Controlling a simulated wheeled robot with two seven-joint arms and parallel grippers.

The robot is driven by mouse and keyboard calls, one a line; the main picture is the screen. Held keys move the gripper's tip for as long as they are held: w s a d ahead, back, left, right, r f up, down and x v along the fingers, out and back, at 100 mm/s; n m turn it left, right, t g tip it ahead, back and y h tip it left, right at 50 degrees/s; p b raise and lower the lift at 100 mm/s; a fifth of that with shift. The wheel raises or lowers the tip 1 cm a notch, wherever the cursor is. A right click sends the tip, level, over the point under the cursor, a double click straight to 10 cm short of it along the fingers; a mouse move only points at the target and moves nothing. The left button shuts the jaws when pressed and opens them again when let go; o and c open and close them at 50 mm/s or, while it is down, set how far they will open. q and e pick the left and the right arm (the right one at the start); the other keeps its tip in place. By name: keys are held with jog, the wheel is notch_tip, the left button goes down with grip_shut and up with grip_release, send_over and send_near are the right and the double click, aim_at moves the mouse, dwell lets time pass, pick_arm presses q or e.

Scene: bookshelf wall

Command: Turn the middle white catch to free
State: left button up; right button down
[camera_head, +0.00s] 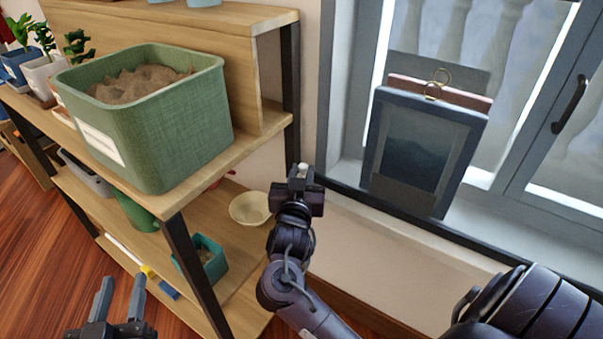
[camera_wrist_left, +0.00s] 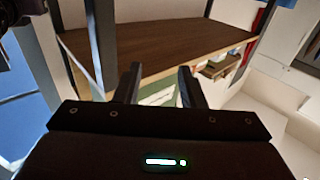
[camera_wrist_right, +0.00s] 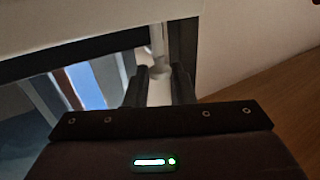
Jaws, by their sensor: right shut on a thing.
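A small white catch (camera_head: 303,168) shows at the tips of my right gripper (camera_head: 302,178), in front of the wall just left of the window. In the right wrist view the white catch (camera_wrist_right: 159,88) lies between the two fingers of my right gripper (camera_wrist_right: 158,80), which is shut on it. The fingers hide part of it, and its turned position is hard to read. I cannot make out other white catches. My left gripper (camera_head: 120,296) is open and empty at the lower left; its spread fingers also show in the left wrist view (camera_wrist_left: 158,84).
A wooden shelf (camera_head: 187,190) with a green planter of soil (camera_head: 190,120) stands close left of my right gripper. A cream bowl (camera_head: 250,208) and a teal box (camera_head: 212,268) sit lower. Framed pictures (camera_head: 425,150) lean against the window on the right.

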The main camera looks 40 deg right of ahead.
jog(key=n+y, duration=0.1)
jog(key=n+t+y+p, duration=0.1)
jog(key=t+y, duration=0.1)
jog(key=shift+s+d+n+p, duration=0.2)
jog(key=shift+d+n+p, duration=0.05)
jog(key=shift+n+p, duration=0.15)
jog(key=n+t+y, duration=0.1)
jog(key=y, duration=0.1)
jog(key=n+y+p, duration=0.1)
jog(key=shift+s+d+r+t+y+p, duration=0.1)
jog(key=shift+d+t+y+p, duration=0.1)
jog(key=shift+t+y+p, duration=0.15)
jog(key=shift+d+n+t+y+p, duration=0.15)
jog(key=shift+n+t+y+p, duration=0.2)
jog(key=shift+n+y+p, duration=0.7)
pick_arm(q)
jog(key=s+a+f+g+y, duration=0.2)
jog(key=s+f+g, duration=0.4)
jog(key=f, duration=0.3)
jog(key=s+a+f+g+y, duration=0.3)
jog(key=s+f+g, duration=0.3)
jog(key=f, duration=0.4)
jog(key=shift+s+a+f+g, duration=0.2)
jog(key=shift+s+g, duration=0.1)
jog(key=shift+s, duration=0.1)
pick_arm(e)
jog(key=shift+y, duration=0.7)
